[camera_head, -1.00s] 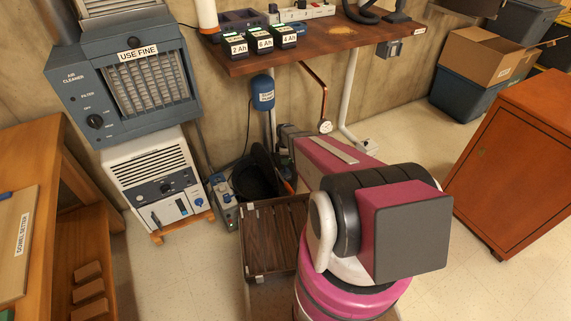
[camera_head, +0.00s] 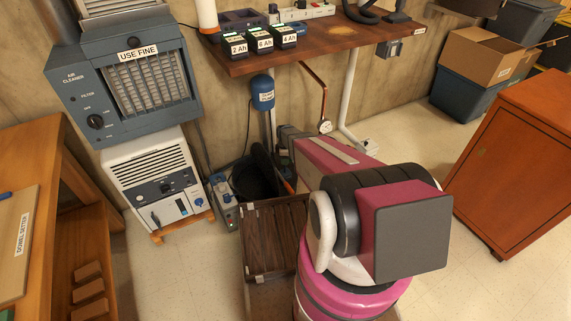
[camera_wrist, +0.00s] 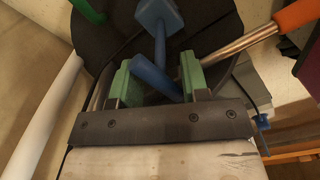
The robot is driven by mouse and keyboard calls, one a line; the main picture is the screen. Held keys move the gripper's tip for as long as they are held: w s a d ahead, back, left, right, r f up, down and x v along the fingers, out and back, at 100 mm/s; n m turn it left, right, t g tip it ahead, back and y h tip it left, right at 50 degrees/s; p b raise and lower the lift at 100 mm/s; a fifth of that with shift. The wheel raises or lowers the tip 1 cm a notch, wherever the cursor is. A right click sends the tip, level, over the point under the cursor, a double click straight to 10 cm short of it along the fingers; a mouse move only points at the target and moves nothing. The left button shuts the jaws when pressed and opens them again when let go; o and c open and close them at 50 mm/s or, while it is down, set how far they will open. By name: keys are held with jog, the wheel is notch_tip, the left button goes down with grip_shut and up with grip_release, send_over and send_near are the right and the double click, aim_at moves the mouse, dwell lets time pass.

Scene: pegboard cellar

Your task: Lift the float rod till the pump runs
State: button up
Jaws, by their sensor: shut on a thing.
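In the wrist view my gripper (camera_wrist: 155,68) has green finger pads on either side of a blue angled rod (camera_wrist: 150,75). I take this blue piece for the float rod. A blue shaft with a wider block (camera_wrist: 157,18) stands just beyond the pads, over a round dark basin (camera_wrist: 215,25). Whether shaft and rod are one piece is hard to tell. In the head view the black basin (camera_head: 248,183) stands on the floor near the wall. My arm hides my gripper and most of the rod there. The pump cannot be made out.
A metal bar with an orange end (camera_wrist: 297,13) slants close to the right finger. A control box (camera_head: 224,200) stands left of the basin. A brown slatted crate (camera_head: 262,274) is in front. The workbench (camera_head: 335,42) overhangs behind. Open floor lies to the right.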

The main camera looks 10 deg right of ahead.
jog(key=shift+r, duration=1.55)
dwell(1.1)
jog(key=o, duration=0.4)
jog(key=shift+o, duration=0.2)
jog(key=shift+r, duration=3.5)
jog(key=s+r+m, duration=1.5)
jog(key=s+r, duration=0.4)
jog(key=s, duration=0.2)
jog(key=shift+s+r+m, duration=0.15)
jog(key=shift+s+m, duration=0.05)
jog(key=shift+m, duration=0.1)
